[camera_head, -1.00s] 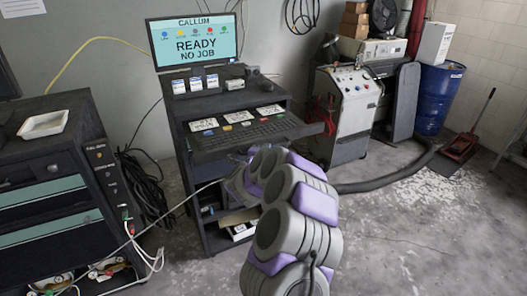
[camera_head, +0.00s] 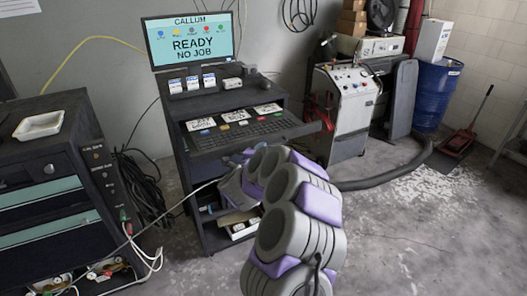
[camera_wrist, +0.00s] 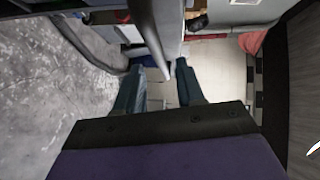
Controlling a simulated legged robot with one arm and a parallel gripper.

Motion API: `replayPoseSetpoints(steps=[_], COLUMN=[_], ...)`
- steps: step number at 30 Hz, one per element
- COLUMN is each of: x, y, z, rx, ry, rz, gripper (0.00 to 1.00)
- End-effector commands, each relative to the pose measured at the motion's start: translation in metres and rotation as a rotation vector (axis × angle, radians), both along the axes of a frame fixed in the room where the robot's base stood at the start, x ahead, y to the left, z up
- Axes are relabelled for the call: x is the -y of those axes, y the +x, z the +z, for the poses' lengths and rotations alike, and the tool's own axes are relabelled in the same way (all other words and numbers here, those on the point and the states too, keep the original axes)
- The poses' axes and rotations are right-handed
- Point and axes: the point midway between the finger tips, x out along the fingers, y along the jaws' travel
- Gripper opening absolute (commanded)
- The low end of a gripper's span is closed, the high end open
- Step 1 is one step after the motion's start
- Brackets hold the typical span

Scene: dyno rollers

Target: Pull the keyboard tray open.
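The dark keyboard tray (camera_head: 285,135) sticks out from the front of the black workstation cabinet (camera_head: 183,150), with a keyboard (camera_head: 240,132) and several printed plates on it. My arm reaches below the tray's front edge, and in the head view it hides the gripper's fingertips. In the wrist view my gripper (camera_wrist: 160,68) has its two blue-grey fingers apart. A grey bar-like edge (camera_wrist: 150,35), possibly the tray's edge, runs down between the fingertips. A gap seems to show beside it; contact cannot be told.
A monitor (camera_head: 192,40) reading "READY NO JOB" stands on the cabinet. A dark tool cabinet (camera_head: 50,170) is at left, with cables on the floor between. A white machine (camera_head: 345,105), thick hose (camera_head: 385,178) and blue barrel (camera_head: 436,95) are at right. Floor at front right is clear.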

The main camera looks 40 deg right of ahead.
Motion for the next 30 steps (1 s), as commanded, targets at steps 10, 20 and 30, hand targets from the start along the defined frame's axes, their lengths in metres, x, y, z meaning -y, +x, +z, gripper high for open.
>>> replayPoseSetpoints(steps=[10, 20, 30], x=[-0.051, -0.101, -0.125], y=[-0.032, -0.063, -0.078], z=[0.009, 0.016, 0.019], rx=[-0.001, -0.003, -0.002], ry=[0.004, 0.005, 0.004], rz=[0.001, -0.001, -0.003], gripper=[0.38, 0.38, 0.38])
